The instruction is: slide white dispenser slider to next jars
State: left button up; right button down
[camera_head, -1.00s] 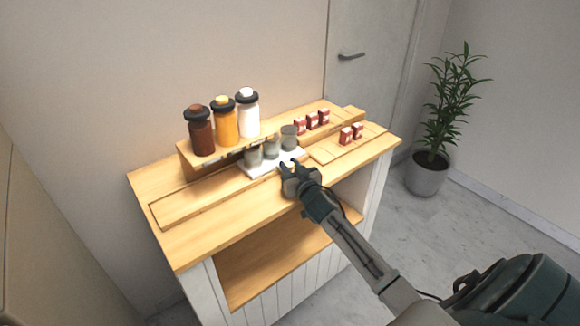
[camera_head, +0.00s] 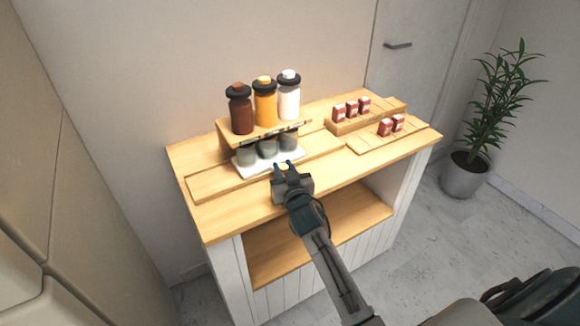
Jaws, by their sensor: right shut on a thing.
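The white dispenser slider (camera_head: 254,171) lies in a wooden track on the cart top, below the dispenser stand (camera_head: 228,134). It carries three grey cups, the middle one (camera_head: 267,150) among them. Three dispenser jars stand above on the stand: brown (camera_head: 241,115), orange (camera_head: 265,107) and white (camera_head: 289,100). The cups sit under the jars, partly beneath the stand's shelf. My right gripper (camera_head: 284,168) is at the slider's front edge, shut on its small knob. My left gripper is out of view.
Small red boxes stand on a raised wooden block (camera_head: 350,122) and a low slatted board (camera_head: 372,141) to the right. The wooden cart (camera_head: 225,224) has an open shelf below. A potted plant (camera_head: 464,176) stands on the floor at right.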

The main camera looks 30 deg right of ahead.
jog(key=shift+f, duration=0.1)
jog(key=c, duration=1.2)
grip_release()
jog(key=s+a+b, duration=0.1)
jog(key=s+b, duration=0.1)
jog(key=s, duration=0.8)
jog(key=shift+s+a, duration=0.25)
jog(key=shift+s, duration=0.1)
